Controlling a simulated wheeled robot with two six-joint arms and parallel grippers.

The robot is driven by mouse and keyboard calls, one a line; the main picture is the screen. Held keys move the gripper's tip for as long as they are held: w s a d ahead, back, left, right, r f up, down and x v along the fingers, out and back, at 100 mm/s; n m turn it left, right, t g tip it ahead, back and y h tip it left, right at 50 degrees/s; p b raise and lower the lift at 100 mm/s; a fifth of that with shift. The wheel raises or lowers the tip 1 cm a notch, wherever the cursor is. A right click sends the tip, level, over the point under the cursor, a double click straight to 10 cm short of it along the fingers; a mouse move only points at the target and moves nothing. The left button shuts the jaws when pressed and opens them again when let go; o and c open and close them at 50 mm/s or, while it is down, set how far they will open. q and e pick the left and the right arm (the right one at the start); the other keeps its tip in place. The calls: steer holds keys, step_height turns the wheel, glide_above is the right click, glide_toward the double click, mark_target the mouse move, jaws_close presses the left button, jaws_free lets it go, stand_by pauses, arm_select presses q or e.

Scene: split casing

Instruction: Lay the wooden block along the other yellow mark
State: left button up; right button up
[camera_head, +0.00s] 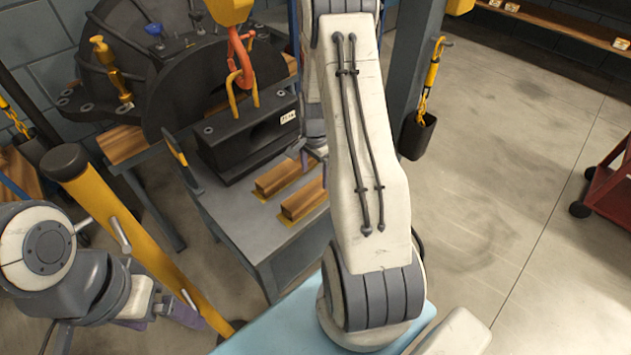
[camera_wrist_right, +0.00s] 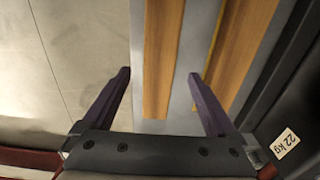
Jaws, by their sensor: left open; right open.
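Two wooden blocks lie roughly parallel on the grey table. My right gripper (camera_wrist_right: 163,85) is open. In the right wrist view its fingers stand either side of the nearer block (camera_wrist_right: 161,60), apart from it; the farther block (camera_wrist_right: 243,45) lies to the right. In the head view my right arm hides most of that gripper. My left gripper (camera_head: 180,312) is open and empty at lower left, partly hidden.
The black casing half (camera_head: 248,140), labelled 22 kg in the wrist view (camera_wrist_right: 286,143), hangs from or stands beneath an orange hook (camera_head: 240,62) beside the blocks. A yellow post (camera_head: 130,235) stands near my left arm. The floor at right is clear up to a red cart (camera_head: 610,190).

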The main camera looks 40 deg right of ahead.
mark_target(315, 187)
step_height(315, 187, up, 5)
steer(key=shift+r+p, duration=0.1)
steer(key=shift+p, duration=0.3)
steer(key=shift+f, duration=0.2)
step_height(315, 187, down, 13)
steer(key=b, duration=0.3)
step_height(315, 187, up, 4)
steer(key=shift+f+p, duration=0.1)
steer(key=shift+p, duration=0.35)
steer(key=shift+r, duration=0.55)
